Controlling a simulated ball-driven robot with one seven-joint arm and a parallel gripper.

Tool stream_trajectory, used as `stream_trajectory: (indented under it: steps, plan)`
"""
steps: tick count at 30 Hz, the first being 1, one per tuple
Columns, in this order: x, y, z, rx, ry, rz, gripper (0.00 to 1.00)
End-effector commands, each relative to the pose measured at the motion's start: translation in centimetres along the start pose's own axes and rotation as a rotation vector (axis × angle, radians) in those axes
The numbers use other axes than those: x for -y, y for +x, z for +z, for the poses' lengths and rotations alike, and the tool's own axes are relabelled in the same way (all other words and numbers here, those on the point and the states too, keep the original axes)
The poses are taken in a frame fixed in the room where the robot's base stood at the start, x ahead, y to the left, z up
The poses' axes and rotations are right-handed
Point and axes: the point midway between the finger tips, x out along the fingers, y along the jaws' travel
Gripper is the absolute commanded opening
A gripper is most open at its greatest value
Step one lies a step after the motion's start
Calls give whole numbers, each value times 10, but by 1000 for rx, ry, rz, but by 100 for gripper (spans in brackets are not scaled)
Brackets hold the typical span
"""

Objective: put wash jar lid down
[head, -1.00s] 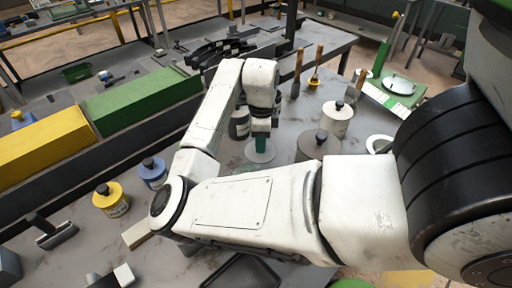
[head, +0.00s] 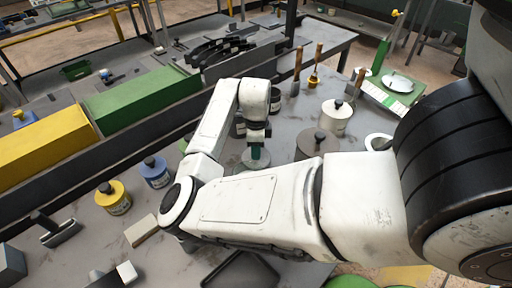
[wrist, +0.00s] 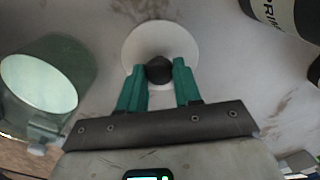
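The wash jar lid, a pale round disc with a black knob, is under my gripper in the head view (head: 255,164) and the wrist view (wrist: 160,32). My gripper (wrist: 160,70) has its green fingers on both sides of the black knob, seemingly closed against it. In the head view my gripper (head: 257,148) points down, with the lid low over the grey table. I cannot tell whether the lid touches the table. A translucent greenish jar (wrist: 75,62) with a pale round face stands left of the lid in the wrist view; it shows no lid.
Dark labelled jars stand close by, one at the upper right of the wrist view (wrist: 283,14). A brown-grey lidded pot (head: 317,146), a white pot (head: 336,122), a blue pot (head: 154,176) and a yellow pot (head: 113,202) stand around. The table below the lid looks clear.

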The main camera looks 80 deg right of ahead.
Motion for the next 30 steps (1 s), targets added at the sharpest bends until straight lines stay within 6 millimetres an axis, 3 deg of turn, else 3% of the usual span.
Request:
stream_trajectory:
  steps: [7, 18, 23, 30]
  plan:
    - [0, 0, 0, 0, 0, 0, 57]
    - [0, -7, 0, 1, -1, 0, 58]
    - [1, -32, 0, 2, 1, -3, 58]
    - [1, -82, 0, 3, 1, -3, 58]
